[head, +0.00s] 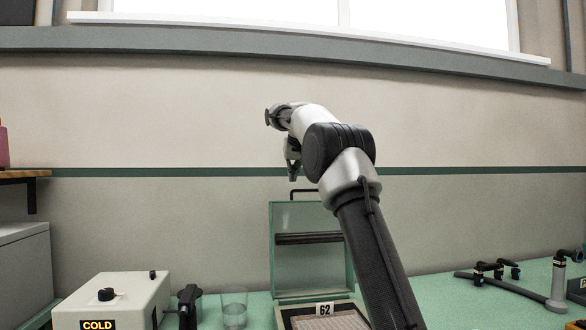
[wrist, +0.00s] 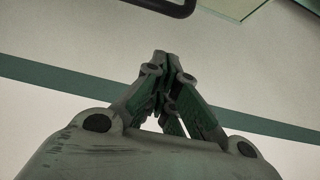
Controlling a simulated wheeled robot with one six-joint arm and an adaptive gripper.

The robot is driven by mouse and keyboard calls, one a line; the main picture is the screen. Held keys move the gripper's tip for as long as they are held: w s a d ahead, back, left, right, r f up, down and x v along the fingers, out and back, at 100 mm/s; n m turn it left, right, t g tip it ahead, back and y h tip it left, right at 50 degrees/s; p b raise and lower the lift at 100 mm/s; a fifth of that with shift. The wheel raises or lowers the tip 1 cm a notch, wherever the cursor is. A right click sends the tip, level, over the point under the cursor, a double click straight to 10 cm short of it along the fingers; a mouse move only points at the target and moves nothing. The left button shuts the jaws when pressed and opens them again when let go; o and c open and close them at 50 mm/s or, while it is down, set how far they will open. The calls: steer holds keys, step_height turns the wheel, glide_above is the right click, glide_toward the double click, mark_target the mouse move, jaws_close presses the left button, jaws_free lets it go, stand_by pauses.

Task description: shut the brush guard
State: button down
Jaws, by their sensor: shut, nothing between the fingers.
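The brush guard (head: 311,262), a clear panel in a pale green frame, stands upright and raised behind a tray marked 62 (head: 325,309). A dark bent handle (head: 305,190) rises from its top edge; a dark bar shows across its middle. My gripper (head: 292,176) is shut and empty, just above the handle in the head view; whether they touch cannot be told. In the wrist view my gripper (wrist: 164,60) has its fingertips together, apart in the picture from the dark handle (wrist: 165,4) and a glassy guard edge (wrist: 232,8) at the top. My arm hides the guard's right side.
A white box marked COLD (head: 112,300), a dark tool (head: 187,305) and a clear glass (head: 234,308) stand left of the guard on the green bench (head: 440,292). A jointed black and grey fixture (head: 558,280) is at right. The wall is behind.

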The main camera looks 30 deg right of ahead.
steer(key=shift+s+a+f, duration=0.1)
steer(key=shift+s+f, duration=0.15)
steer(key=shift+f, duration=0.7)
steer(key=shift+s+a+f, duration=0.1)
steer(key=shift+s+f, duration=0.15)
steer(key=shift+f, duration=0.65)
steer(key=shift+s+r, duration=0.1)
